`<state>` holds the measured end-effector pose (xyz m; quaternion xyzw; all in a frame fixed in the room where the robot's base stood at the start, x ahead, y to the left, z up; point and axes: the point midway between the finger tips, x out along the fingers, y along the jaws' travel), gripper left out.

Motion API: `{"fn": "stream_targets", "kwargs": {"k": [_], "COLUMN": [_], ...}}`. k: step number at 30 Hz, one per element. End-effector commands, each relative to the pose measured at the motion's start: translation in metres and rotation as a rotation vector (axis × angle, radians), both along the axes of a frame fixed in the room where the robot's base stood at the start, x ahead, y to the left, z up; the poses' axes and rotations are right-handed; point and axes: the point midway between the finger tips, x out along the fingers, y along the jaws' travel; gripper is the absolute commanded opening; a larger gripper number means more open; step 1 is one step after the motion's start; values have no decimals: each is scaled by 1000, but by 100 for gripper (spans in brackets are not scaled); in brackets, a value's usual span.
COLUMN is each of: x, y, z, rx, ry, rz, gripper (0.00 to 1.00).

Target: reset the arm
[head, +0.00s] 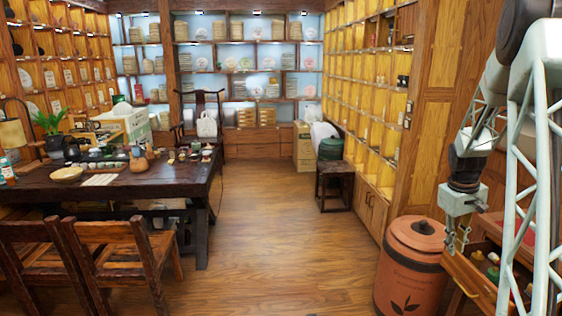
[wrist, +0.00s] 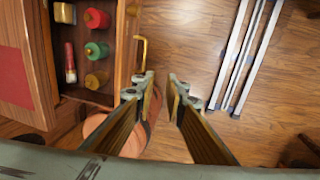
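My gripper (head: 456,238) hangs at the end of my arm at the right of the head view, pointing down above the front of an open drawer (head: 484,292). In the wrist view my gripper (wrist: 163,84) has its two fingers apart, with wood floor showing between them and nothing held. The drawer's brass handle (wrist: 139,52) is just beyond the left finger in the wrist view. I cannot tell whether they touch.
The drawer holds red (wrist: 97,18), green (wrist: 96,50) and yellow (wrist: 97,80) small jars and a red-handled brush (wrist: 70,62). An orange lidded bin (head: 411,268) stands left of the drawer. A dark tea table (head: 110,190) is at left. The middle floor (head: 270,240) is clear.

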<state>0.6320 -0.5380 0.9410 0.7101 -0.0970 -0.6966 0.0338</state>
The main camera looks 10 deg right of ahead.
Motion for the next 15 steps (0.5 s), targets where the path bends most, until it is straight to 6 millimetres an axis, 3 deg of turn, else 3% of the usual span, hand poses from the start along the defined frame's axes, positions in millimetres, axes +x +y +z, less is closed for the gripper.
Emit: {"fn": "stream_targets", "kwargs": {"k": [15], "x": [-2], "y": [101], "z": [91], "rx": [-4], "ry": [-50], "rz": [13], "gripper": [12]}}
